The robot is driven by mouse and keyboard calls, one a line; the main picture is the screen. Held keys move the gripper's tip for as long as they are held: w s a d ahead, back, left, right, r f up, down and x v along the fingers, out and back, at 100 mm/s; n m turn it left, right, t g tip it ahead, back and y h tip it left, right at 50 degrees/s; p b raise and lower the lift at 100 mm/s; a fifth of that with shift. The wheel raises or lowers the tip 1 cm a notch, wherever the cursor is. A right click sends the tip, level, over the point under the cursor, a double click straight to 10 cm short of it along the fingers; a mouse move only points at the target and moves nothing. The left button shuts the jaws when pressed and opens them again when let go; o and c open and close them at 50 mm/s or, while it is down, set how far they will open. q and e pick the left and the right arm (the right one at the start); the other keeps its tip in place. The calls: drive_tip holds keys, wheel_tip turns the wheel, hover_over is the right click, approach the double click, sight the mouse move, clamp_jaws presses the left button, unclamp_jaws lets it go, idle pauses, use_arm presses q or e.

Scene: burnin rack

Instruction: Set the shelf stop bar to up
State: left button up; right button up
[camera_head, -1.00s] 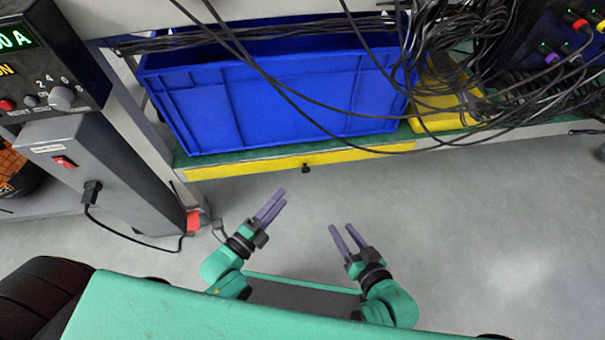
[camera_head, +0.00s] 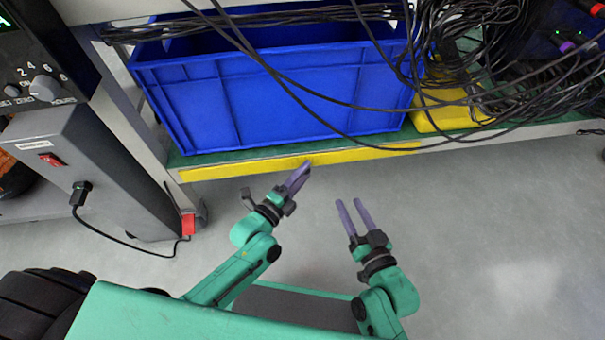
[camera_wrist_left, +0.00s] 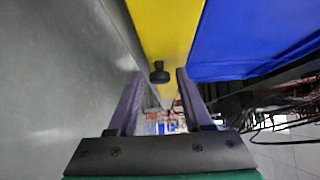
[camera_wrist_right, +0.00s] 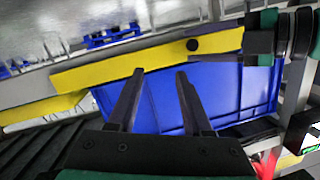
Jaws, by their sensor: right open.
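The yellow shelf stop bar (camera_head: 350,157) runs along the front edge of the low shelf, in front of the blue crate's base. In the left wrist view, the yellow bar (camera_wrist_left: 165,30) has a black knob (camera_wrist_left: 159,72) on its face. My left gripper (camera_head: 302,172) is at the bar's middle. Its open fingers (camera_wrist_left: 160,80) stand either side of the knob in the left wrist view; I cannot tell whether they touch it. The knob also shows in the right wrist view (camera_wrist_right: 193,45). My right gripper (camera_head: 350,202) is open and empty, in front of the shelf over the floor.
The blue crate (camera_head: 270,95) stands on the shelf behind the bar. Black cables (camera_head: 465,60) hang across the crate and to the right. A yellow object (camera_head: 440,115) lies right of the crate. A grey unit (camera_head: 100,165) stands at left. Floor at right is clear.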

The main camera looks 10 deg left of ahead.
use_arm(q)
clamp_jaws()
use_arm(e)
drive_tip(key=s+f+g+p, duration=0.1)
drive_tip(key=s+f+g, duration=0.2)
drive_tip(key=s+f, duration=0.3)
wheel_tip(320, 180, up, 8)
drive_tip(key=g+p, duration=0.1)
drive_tip(key=p, duration=0.6)
use_arm(q)
drive_tip(key=shift+s+d+r+n+g+y+p, duration=0.2)
drive_tip(key=shift+r+n+g+p, duration=0.25)
drive_tip(key=shift+n+g+p, duration=0.6)
drive_tip(key=shift+s+a+r+n+g+y+p, duration=0.15)
drive_tip(key=shift+s+r+n+g+p, duration=0.35)
drive_tip(key=shift+p, duration=1.1)
drive_tip(key=shift+s+d+r+n+g+y+p, duration=0.15)
drive_tip(key=shift+r+n+g+p, duration=0.3)
drive_tip(key=shift+g+p, duration=0.7)
use_arm(e)
drive_tip(key=s+d+r+g+h, duration=0.2)
drive_tip(key=d+g+h, duration=0.1)
drive_tip(key=d, duration=0.4)
drive_tip(key=s+d+r+g+h, duration=0.3)
drive_tip(key=d+g, duration=0.3)
drive_tip(key=d, duration=0.1)
drive_tip(key=shift+r+n, duration=0.15)
drive_tip(key=shift+n, duration=0.15)
